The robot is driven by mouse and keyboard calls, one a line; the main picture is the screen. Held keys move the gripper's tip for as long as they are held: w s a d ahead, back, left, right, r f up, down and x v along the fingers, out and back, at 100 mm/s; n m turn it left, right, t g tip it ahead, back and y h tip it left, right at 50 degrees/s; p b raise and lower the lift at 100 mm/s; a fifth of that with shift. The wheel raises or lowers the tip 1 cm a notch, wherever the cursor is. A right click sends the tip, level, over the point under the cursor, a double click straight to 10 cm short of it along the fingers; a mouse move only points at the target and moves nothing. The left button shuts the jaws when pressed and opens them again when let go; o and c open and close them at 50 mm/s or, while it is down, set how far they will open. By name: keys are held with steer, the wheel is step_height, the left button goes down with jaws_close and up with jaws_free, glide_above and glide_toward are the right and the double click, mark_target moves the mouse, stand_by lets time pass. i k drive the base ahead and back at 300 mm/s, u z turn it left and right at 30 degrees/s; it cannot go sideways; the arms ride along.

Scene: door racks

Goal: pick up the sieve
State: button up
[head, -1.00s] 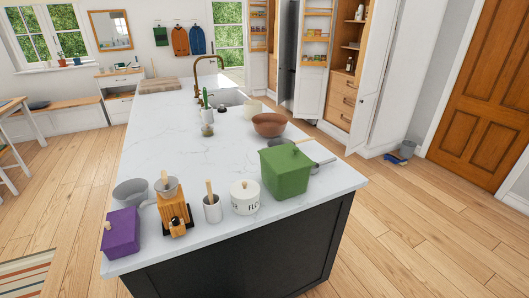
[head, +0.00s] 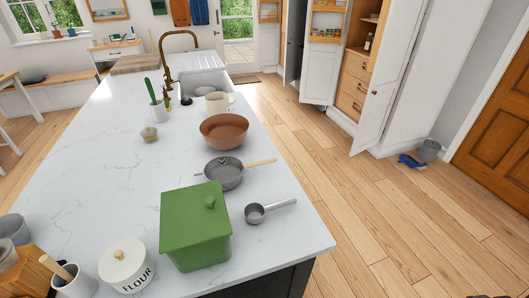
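The sieve (head: 224,173) looks like a grey round bowl with a pale wooden handle pointing right and a small prong on its left. It lies on the white marble island counter (head: 95,150), toward the right edge. Its handle reaches to about the counter's edge. It sits just behind the green lidded box (head: 195,235) and in front of the brown bowl (head: 224,130). I cannot make out its mesh. My gripper is not clearly seen; only small dark shapes show at the bottom right edge.
A small grey metal pan (head: 262,212) lies right of the green box, its handle pointing right. A white flour canister (head: 126,265) stands left of the box. A brass tap (head: 167,60) and sink are farther back. Open wooden floor (head: 370,220) lies right of the island.

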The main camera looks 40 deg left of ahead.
mark_target(229, 170)
steer(key=i, duration=2.5)
steer(key=u, duration=3)
steer(key=i, duration=1)
steer(key=u, duration=1.45)
